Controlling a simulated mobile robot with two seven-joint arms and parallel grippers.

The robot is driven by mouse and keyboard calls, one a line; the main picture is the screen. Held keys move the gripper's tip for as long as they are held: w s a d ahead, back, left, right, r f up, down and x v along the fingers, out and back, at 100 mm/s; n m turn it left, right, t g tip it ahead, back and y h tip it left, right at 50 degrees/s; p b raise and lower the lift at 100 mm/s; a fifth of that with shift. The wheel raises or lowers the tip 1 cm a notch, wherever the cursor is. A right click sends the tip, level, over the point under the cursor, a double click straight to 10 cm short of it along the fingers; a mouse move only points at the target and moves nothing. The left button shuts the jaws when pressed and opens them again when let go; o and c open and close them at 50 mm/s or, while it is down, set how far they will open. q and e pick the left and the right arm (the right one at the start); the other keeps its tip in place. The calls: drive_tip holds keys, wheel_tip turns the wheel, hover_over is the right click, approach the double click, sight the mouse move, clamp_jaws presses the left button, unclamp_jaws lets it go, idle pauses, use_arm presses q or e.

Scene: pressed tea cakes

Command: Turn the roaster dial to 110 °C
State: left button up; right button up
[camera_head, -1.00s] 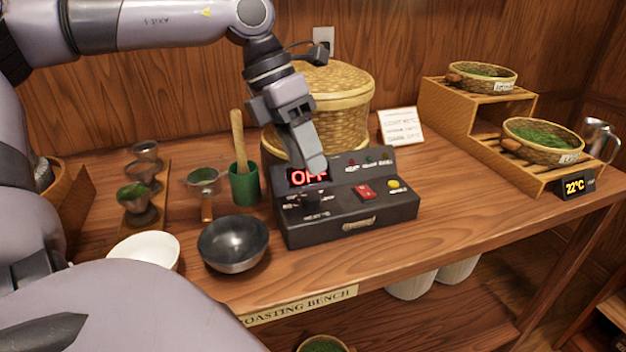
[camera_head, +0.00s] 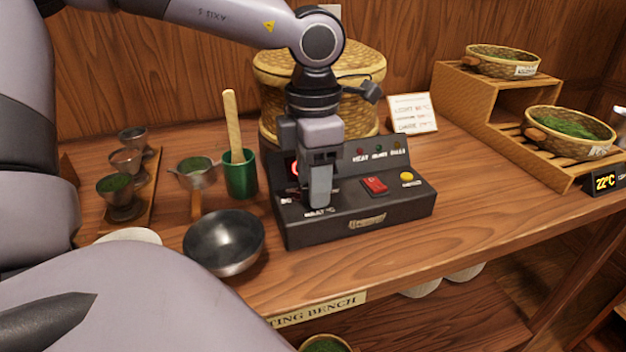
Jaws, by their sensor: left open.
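The roaster control box (camera_head: 385,203) is a dark sloped panel on the bench, with a red switch (camera_head: 374,185), a yellow button (camera_head: 406,176) and small lamps along its top. My left gripper (camera_head: 318,205) points down over the left part of the panel and is open. I cannot tell whether the fingers touch the dial. My right gripper is not in view.
A dark metal bowl (camera_head: 225,243) stands left of the box, and a green cup (camera_head: 240,174) with a wooden stick behind it. A lidded woven basket (camera_head: 360,85) is behind the box. A white card (camera_head: 413,112) stands behind right. The bench right of the box is clear.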

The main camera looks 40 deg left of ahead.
use_arm(q)
drive_tip(key=shift+f, duration=0.15)
drive_tip(key=c, duration=0.8)
drive_tip(key=shift+o, duration=0.2)
